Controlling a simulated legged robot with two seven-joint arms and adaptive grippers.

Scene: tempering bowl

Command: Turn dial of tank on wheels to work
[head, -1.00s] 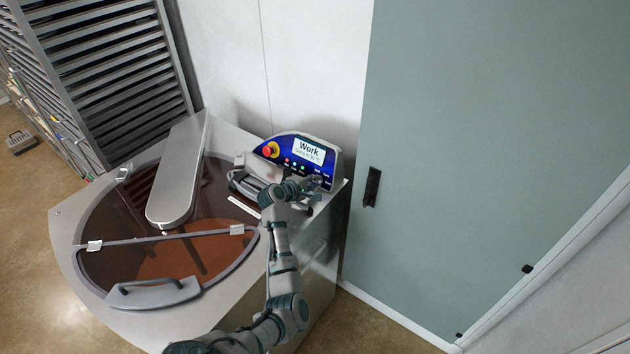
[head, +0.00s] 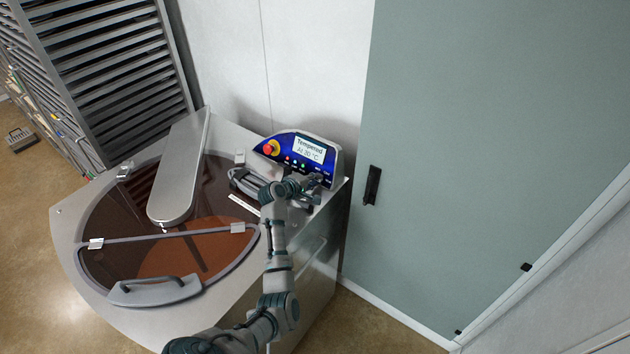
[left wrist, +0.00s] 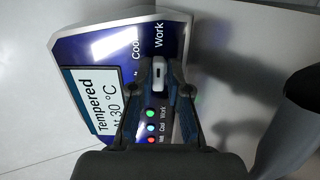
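The tank on wheels (head: 100,215) is a metal bowl machine with a tinted lid. Its blue control panel (head: 280,150) has a screen (head: 309,150) reading "Tempered At 30 °C". In the left wrist view the screen (left wrist: 95,105) reads the same. The dial (left wrist: 159,74) is a small pale knob near the "Cool" and "Work" labels. My left gripper (left wrist: 161,72) has its fingertips closed in on either side of the dial. In the head view my left gripper (head: 312,186) is at the panel's lower right and hides the dial. My right gripper is not in view.
A red emergency button (head: 270,148) and small lit lamps (head: 295,163) sit left of the dial. A grey-green door (head: 480,150) with a black handle (head: 372,186) is to the right. A slatted rack (head: 110,75) stands at the back left.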

